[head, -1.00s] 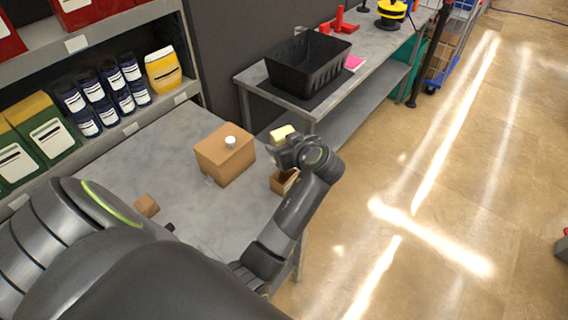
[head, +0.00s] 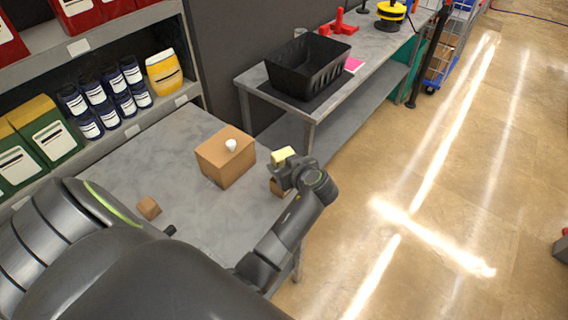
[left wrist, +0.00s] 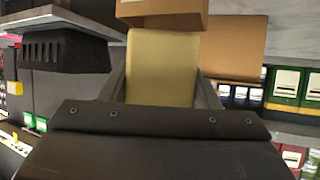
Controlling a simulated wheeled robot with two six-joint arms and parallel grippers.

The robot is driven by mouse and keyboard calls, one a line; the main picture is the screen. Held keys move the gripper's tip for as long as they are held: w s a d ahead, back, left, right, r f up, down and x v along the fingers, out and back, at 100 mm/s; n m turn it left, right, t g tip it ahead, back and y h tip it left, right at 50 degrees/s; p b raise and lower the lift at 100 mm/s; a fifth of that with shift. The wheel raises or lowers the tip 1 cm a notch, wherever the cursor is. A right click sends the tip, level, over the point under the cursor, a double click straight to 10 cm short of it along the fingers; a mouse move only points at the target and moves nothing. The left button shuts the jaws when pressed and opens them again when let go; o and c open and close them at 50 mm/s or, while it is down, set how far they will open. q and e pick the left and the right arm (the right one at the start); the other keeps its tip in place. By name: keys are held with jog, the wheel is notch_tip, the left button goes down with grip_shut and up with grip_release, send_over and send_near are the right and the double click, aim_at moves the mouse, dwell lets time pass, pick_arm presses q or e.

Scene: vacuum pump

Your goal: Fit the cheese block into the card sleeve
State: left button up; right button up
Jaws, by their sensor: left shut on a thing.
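The pale yellow cheese block (head: 283,154) is held in my left gripper (head: 288,167), near the right edge of the table. It also shows in the left wrist view (left wrist: 162,68), gripped between the two fingers. The brown card sleeve (head: 276,188) stands on the table just below the gripper and is mostly hidden by it. In the left wrist view the sleeve (left wrist: 162,10) is right at the far end of the block. I cannot tell whether the block's end is inside it. My right gripper is not in view.
A brown carton (head: 225,160) with a white knob on top stands just left of the sleeve. A small brown block (head: 148,208) lies further left on the grey table (head: 130,165). A black bin (head: 308,66) sits on the bench behind. Stocked shelves line the left.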

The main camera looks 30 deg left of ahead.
pick_arm(q)
jog(key=shift+f+b, duration=0.4)
jog(key=o, duration=1.2)
jog(key=shift+c, duration=0.2)
jog(key=shift+r, duration=0.1)
